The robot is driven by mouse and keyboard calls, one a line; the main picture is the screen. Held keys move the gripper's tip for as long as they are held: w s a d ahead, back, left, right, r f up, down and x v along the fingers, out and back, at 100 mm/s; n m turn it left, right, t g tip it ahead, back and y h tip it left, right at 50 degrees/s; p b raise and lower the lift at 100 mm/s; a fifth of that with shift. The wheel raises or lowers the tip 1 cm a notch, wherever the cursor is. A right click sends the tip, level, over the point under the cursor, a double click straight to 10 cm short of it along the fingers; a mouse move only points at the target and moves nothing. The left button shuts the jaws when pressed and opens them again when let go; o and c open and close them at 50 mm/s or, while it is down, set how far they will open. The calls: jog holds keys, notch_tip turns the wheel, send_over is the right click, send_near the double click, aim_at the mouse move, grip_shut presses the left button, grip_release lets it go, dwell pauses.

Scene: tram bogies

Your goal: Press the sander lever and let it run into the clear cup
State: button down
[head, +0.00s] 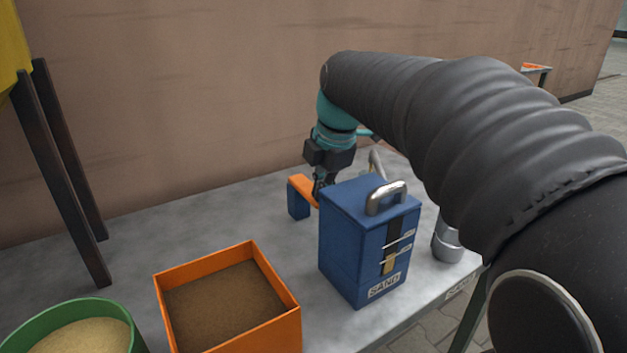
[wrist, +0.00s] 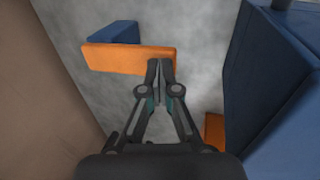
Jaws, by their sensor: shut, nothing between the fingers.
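The sander is a blue box (head: 342,235) marked SAND, with a metal handle on its lid, standing on the grey table. An orange lever (head: 302,187) sits on a small blue block (head: 297,203) behind it. In the wrist view the lever (wrist: 118,57) runs across the upper left, above its blue block (wrist: 122,31). My gripper (wrist: 159,66) is shut and empty, its fingertips at the lever's right end; I cannot tell whether they touch it. In the head view my gripper (head: 321,188) is partly hidden by the blue box. I cannot make out the clear cup.
An orange bin of brown sand (head: 223,305) and a green tub of pale sand (head: 85,335) stand at the front left. A metal can (head: 446,243) stands right of the blue box. A brown wall (head: 180,100) runs behind the table.

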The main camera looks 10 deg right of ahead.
jog(key=a+p+v, duration=0.1)
jog(key=p+v, duration=0.1)
jog(key=v, duration=1)
jog(key=shift+w+d+r, duration=0.2)
jog(key=shift+d, duration=0.25)
